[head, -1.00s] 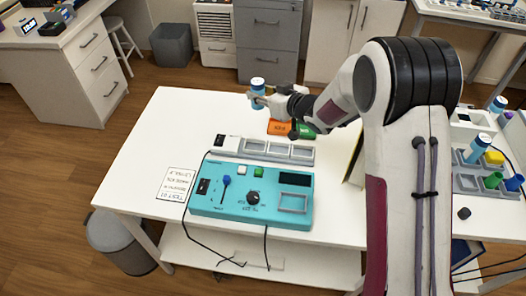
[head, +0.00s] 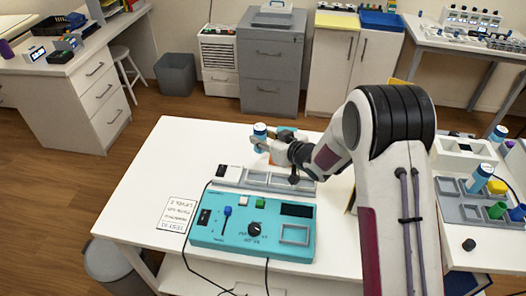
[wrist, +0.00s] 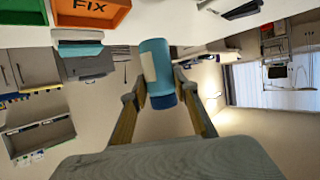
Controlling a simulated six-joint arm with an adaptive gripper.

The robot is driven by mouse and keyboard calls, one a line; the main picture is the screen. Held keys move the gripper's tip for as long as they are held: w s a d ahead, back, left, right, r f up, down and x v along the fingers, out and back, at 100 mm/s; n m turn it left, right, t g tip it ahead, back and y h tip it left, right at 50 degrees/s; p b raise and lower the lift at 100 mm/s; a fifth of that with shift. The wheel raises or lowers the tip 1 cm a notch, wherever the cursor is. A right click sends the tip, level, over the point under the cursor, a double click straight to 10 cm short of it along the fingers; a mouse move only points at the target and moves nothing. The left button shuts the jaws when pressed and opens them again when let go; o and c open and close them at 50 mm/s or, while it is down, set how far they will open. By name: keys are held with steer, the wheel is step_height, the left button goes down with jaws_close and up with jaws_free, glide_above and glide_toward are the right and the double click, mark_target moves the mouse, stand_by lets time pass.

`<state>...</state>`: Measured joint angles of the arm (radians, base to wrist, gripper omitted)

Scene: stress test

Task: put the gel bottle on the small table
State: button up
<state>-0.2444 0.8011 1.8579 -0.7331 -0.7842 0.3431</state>
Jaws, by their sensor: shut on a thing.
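The gel bottle (head: 260,137) is blue with a pale label. My gripper (head: 262,145) is shut on it, over the far part of the white table (head: 150,175). In the wrist view the bottle (wrist: 158,68) sits upright in the picture between my two fingers (wrist: 160,98), with a darker blue end between the fingertips. I cannot tell whether the bottle touches the table. Several white-topped tables are in view, and I cannot tell which one is the small table.
A teal control box (head: 253,228) with cables and a grey compartment tray (head: 262,181) stand on the white table. An orange FIX bin (wrist: 90,12) is beside the bottle. A second table on the right holds a grey rack (head: 455,212). The white table's left part is clear.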

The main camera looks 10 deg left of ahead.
mark_target(263, 152)
steer(key=shift+f, duration=0.7)
steer(key=shift+f, duration=0.1)
steer(key=shift+f, duration=1.8)
steer(key=shift+f, duration=0.15)
steer(key=o, duration=1.2)
steer(key=shift+v, duration=6.05)
steer(key=shift+o, duration=0.2)
